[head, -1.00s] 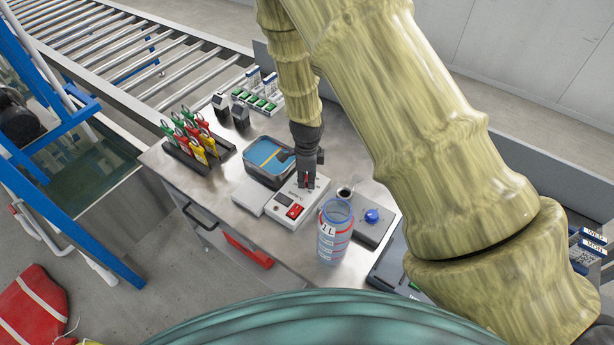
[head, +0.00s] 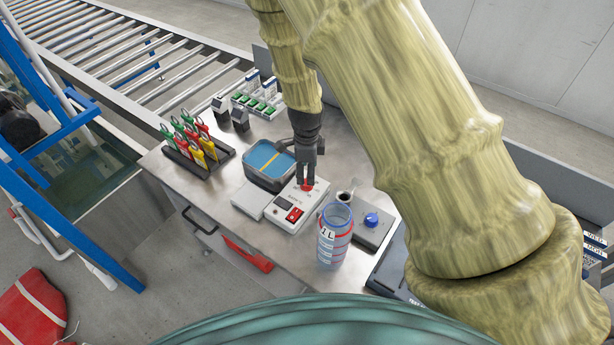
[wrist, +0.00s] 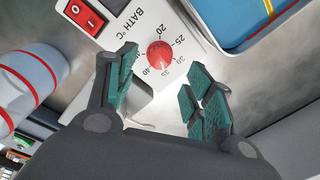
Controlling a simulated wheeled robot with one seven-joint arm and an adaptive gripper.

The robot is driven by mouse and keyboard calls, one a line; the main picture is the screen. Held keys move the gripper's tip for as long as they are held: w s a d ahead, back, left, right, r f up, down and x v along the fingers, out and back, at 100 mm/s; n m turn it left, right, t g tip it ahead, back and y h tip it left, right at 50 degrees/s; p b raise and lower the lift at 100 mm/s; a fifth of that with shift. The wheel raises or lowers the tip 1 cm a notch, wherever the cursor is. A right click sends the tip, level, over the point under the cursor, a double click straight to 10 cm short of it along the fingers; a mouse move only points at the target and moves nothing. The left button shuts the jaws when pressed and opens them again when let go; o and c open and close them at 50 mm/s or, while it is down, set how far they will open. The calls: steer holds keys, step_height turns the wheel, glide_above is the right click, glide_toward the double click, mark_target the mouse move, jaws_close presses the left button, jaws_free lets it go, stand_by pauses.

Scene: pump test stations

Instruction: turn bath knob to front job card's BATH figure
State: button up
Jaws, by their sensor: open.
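I cannot surely read where the knob points. In the head view the same box (head: 283,213) stands beside the blue-watered bath (head: 268,163). My gripper (wrist: 162,80) is open, its teal-padded fingers pointing at the knob with nothing held between them. It also shows in the head view (head: 306,182), over the box's far end. The job card's figure is not readable in these frames.
A red rocker switch (wrist: 82,14) sits on the same box. A clear bottle marked 1L (head: 334,236) stands close to the right. A grey unit with a blue knob (head: 371,220) is beyond it. A clip rack (head: 197,153) stands at the left of the table.

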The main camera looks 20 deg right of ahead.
step_height(320, 180, up, 6)
steer(key=shift+s+r, duration=0.15)
stand_by(0.6)
